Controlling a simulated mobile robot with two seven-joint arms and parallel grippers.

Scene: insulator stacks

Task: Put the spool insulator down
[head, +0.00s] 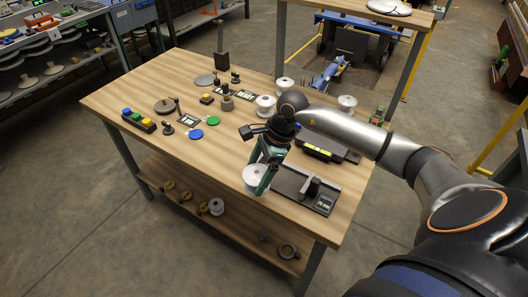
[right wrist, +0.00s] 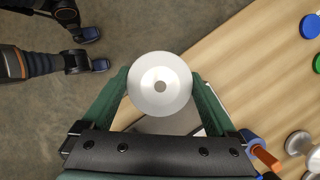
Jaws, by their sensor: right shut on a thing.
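My right gripper (head: 264,182) is shut on a white spool insulator (head: 254,174) close to the front edge of the wooden table (head: 210,158). In the right wrist view the spool's round face with its centre hole (right wrist: 145,92) sits between the two green fingers of the right gripper (right wrist: 160,96). The table edge passes behind it there. I cannot tell whether its underside touches the tabletop. Other white spools stand on the table, one (head: 265,107) behind my wrist, one (head: 284,84) farther back and one (head: 347,102) beyond my arm. My left gripper is not in view.
A grey plate device with a dark block (head: 309,187) lies just right of the held spool. A black case with yellow-green vials (head: 322,150) is behind it. A button box (head: 138,121), blue disc (head: 196,134) and green disc (head: 213,120) lie left. Bare wood shows left of the gripper.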

